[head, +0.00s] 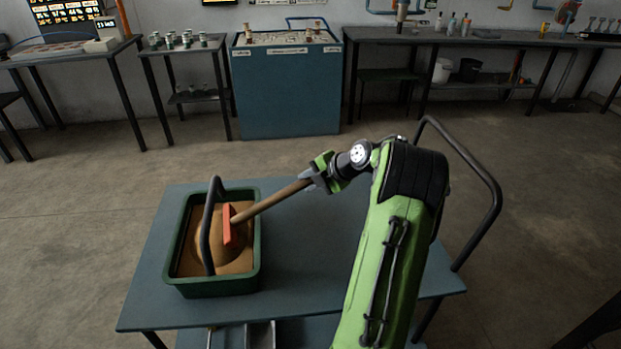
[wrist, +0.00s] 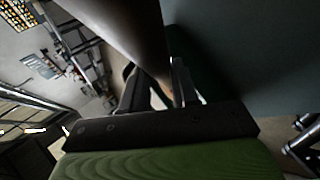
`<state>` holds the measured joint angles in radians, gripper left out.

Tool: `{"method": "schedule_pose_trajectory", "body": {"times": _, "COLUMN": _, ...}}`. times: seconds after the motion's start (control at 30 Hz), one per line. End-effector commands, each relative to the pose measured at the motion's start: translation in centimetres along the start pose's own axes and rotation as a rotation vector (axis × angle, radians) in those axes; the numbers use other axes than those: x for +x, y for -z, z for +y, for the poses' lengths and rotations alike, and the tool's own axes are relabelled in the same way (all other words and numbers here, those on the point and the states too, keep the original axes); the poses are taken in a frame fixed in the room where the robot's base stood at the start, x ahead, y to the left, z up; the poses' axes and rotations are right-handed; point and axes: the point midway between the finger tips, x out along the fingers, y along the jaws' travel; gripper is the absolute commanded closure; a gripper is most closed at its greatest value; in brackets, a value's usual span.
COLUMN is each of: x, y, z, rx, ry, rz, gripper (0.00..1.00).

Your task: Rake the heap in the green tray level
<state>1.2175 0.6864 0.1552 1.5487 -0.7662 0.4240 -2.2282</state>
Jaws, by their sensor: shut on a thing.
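The green tray (head: 259,262) stands on the left part of a blue-grey cart top. Inside it is a brown heap (head: 207,237), mounded in the middle and lower toward the walls. A dark arched handle spans the tray and hides part of the heap. A rake with a red head (head: 228,225) and a wooden handle (head: 270,200) reaches into the tray. Its head is at the heap's right side; I cannot tell how deep it sits. My gripper (head: 316,176) is shut on the rake's handle, right of the tray. The handle also fills the upper wrist view (wrist: 130,30).
The cart top (head: 310,235) is clear right of the tray. A black rail rises at the cart's right side. A blue cabinet (head: 285,90) and benches with bottles and small items stand along the back wall. Open floor lies between them and the cart.

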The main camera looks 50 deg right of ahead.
Motion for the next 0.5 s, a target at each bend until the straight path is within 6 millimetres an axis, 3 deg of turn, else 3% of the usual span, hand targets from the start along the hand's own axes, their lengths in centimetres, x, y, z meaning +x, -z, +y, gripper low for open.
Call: {"method": "schedule_pose_trajectory", "body": {"times": 0.5, "x": 0.52, "y": 0.32, "z": -0.07, "rx": -0.002, "ry": -0.002, "rz": 0.001, "gripper": 1.0}}
